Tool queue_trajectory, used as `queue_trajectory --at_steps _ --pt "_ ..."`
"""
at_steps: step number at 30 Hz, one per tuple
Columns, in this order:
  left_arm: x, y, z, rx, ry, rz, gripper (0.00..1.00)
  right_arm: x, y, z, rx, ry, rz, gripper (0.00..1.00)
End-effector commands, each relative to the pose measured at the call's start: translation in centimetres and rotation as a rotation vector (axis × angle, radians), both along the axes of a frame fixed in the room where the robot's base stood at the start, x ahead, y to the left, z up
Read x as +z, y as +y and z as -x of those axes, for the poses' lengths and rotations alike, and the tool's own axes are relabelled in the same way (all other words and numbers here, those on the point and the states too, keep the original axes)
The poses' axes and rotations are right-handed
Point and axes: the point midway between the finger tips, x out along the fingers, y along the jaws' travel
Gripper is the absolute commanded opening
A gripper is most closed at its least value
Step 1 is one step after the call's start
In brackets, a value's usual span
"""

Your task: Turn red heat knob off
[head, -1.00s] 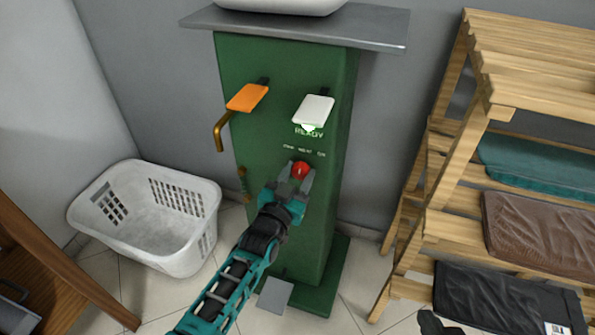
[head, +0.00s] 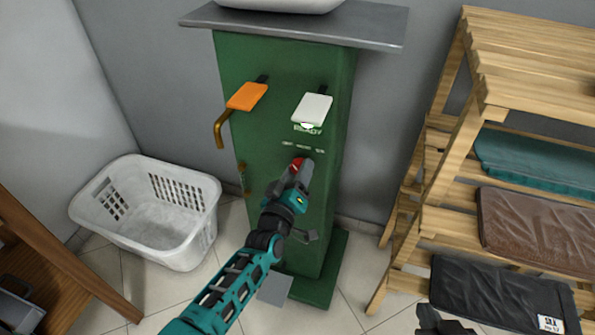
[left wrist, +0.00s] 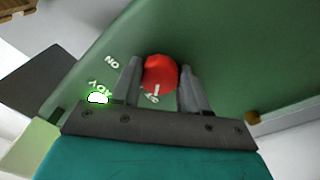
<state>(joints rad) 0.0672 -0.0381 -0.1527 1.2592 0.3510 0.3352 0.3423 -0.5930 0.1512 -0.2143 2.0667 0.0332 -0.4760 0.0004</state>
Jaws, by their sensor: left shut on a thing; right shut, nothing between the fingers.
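The red heat knob (head: 298,163) is on the front of the green machine (head: 288,60), below the small lettering. My left gripper (head: 298,172) is shut on the knob. In the left wrist view the red knob (left wrist: 160,74) sits between the two grey fingers (left wrist: 158,85), with white lettering around it, partly hidden. In the head view the fingers cover much of the knob. A small white lit lamp (left wrist: 97,97) shows beside the lettering in the left wrist view. My right gripper (head: 440,325) is at the bottom edge, shut and empty, only partly in view.
An orange paddle (head: 247,96) and a white paddle (head: 313,108) stick out above the knob. A white laundry basket (head: 185,255) stands at the left. A wooden rack (head: 455,165) with folded garments stands at the right. A grey pedal (head: 275,289) is near the floor.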

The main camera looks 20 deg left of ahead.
Motion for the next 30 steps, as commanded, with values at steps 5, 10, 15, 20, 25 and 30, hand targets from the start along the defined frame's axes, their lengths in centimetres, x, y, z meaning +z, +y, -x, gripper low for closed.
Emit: queue_trajectory --at_steps 5,10,15,20,25,30 --pt "-0.09 -0.13 0.05 -0.003 0.005 0.06 0.14 0.05 0.06 0.0 -0.002 0.001 -0.002 0.0" --pt "-0.09 -0.14 0.05 -0.003 0.005 0.086 0.14 0.07 0.08 0.0 -0.002 0.001 -0.003 0.0" --pt "-0.09 -0.15 0.05 -0.002 0.006 0.093 0.14 0.09 0.08 0.0 -0.002 0.0 -0.003 0.0" --pt "-0.08 -0.16 0.05 -0.002 0.006 0.094 0.14 0.09 0.09 0.0 -0.001 0.0 -0.003 0.0" --pt "-0.06 -0.16 0.04 -0.002 0.005 0.093 0.52 0.09 0.09 0.0 -0.001 0.0 -0.003 0.0" --pt "-0.03 -0.1 0.03 -0.001 0.005 0.092 0.68 0.11 0.09 0.0 -0.001 0.0 -0.003 0.0"
